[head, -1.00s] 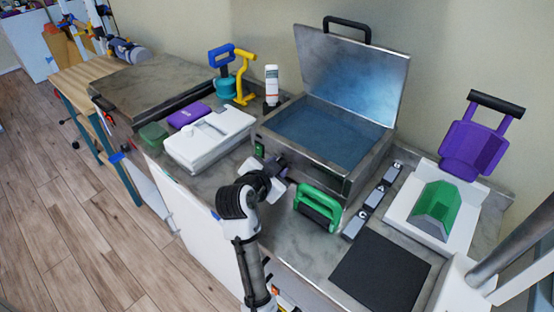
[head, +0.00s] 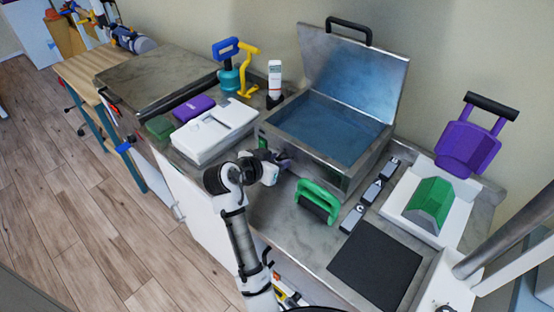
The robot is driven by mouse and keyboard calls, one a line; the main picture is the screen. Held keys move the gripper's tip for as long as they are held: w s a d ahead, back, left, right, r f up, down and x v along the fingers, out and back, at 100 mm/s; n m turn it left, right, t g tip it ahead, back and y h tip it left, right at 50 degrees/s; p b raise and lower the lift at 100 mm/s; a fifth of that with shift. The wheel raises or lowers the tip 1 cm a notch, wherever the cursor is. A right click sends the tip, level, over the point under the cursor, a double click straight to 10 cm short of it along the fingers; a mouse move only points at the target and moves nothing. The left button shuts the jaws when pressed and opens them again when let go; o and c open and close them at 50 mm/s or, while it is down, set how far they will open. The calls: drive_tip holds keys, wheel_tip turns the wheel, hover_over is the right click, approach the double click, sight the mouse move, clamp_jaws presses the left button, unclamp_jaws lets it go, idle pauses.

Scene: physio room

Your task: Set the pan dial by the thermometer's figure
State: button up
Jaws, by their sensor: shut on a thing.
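The steel pan (head: 352,180) stands on the counter with its lid (head: 352,75) up and blue water (head: 325,128) inside. My gripper (head: 284,161) is at the left part of the pan's front wall, shut on what appears to be the pan dial. The dial is hidden behind my gripper and wrist, so its setting cannot be read. The white thermometer (head: 274,72) stands upright in a dark holder behind the pan's left side. Its figure is too small to read.
A white case (head: 215,131) is to the left. Grey clips (head: 366,195), a dark mat (head: 376,264) and a white tray (head: 456,221) with a green splint form (head: 429,204) are to the right.

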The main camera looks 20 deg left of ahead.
drive_tip(key=o, duration=1)
drive_tip(key=shift+c, duration=0.2)
drive_tip(key=b+v, duration=0.3)
drive_tip(key=v, duration=1)
drive_tip(key=shift+s+r, duration=0.25)
drive_tip(key=shift+s, duration=0.05)
